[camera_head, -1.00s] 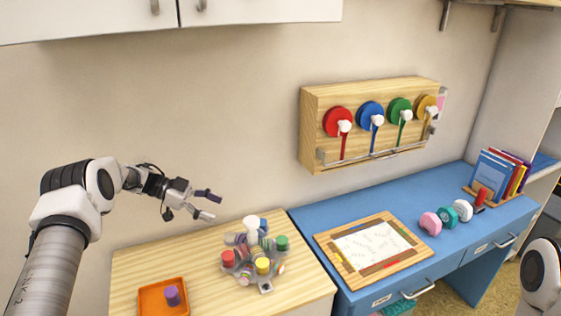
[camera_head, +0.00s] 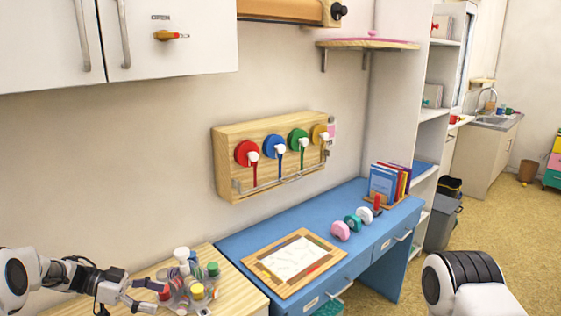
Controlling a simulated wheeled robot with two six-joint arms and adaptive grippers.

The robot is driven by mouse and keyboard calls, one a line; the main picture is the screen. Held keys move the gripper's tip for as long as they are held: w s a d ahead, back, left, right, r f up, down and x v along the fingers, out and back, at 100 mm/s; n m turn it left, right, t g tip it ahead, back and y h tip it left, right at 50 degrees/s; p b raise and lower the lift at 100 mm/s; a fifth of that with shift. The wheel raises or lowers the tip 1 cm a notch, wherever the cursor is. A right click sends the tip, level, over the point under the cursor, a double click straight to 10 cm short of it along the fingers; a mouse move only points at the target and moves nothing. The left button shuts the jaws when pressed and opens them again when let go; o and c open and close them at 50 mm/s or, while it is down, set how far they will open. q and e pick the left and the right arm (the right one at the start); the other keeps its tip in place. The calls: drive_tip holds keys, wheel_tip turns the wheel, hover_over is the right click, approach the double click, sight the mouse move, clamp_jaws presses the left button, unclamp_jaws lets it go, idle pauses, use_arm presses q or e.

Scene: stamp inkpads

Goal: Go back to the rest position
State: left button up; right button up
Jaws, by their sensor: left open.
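My left gripper (camera_head: 131,297) is at the lower left, open and empty. It is over the wooden table, just left of the stamp carousel (camera_head: 186,285), which has several coloured caps and a white knob. I cannot tell whether the fingers touch it. A part of my right arm shows at the lower right; its gripper is out of view. A framed paper (camera_head: 292,260) with faint marks lies on the blue desk (camera_head: 345,205).
A wooden wall rack (camera_head: 228,165) holds red, blue, green and yellow round pads above the desk. Pink, teal and white rounded items (camera_head: 352,223) and a row of books (camera_head: 386,184) stand on the desk. White cupboards (camera_head: 180,55) hang at upper left. Open floor lies right.

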use_arm(q)
drive_tip(key=s+d+f+n+t+h, duration=0.1)
drive_tip(key=s+d+f+n, duration=0.1)
drive_tip(key=d, duration=0.3)
drive_tip(key=s+d+f+n+t+h, duration=0.1)
drive_tip(key=d+n, duration=0.1)
drive_tip(key=d, duration=0.4)
drive_tip(key=s+d+f+n+t+y, duration=0.2)
drive_tip(key=s+d+f+n+y, duration=0.15)
drive_tip(key=f, duration=0.25)
drive_tip(key=s+d+f+n+t+y, duration=0.2)
drive_tip(key=s+d+f+n, duration=0.1)
drive_tip(key=s+f+n, duration=0.25)
drive_tip(key=s+a+f+n+g+y, duration=0.1)
drive_tip(key=s+a+f+g+y, duration=0.1)
drive_tip(key=s, duration=0.7)
drive_tip(key=s+a+f+g+y, duration=0.2)
drive_tip(key=s+a+y, duration=0.3)
drive_tip(key=s, duration=0.4)
drive_tip(key=s+a+f+n+g+y, duration=0.1)
drive_tip(key=s+a+f+g+y, duration=0.2)
drive_tip(key=s, duration=0.6)
drive_tip(key=shift+a+f+n, duration=0.2)
drive_tip(key=shift+a+n, duration=0.1)
drive_tip(key=shift+a, duration=0.4)
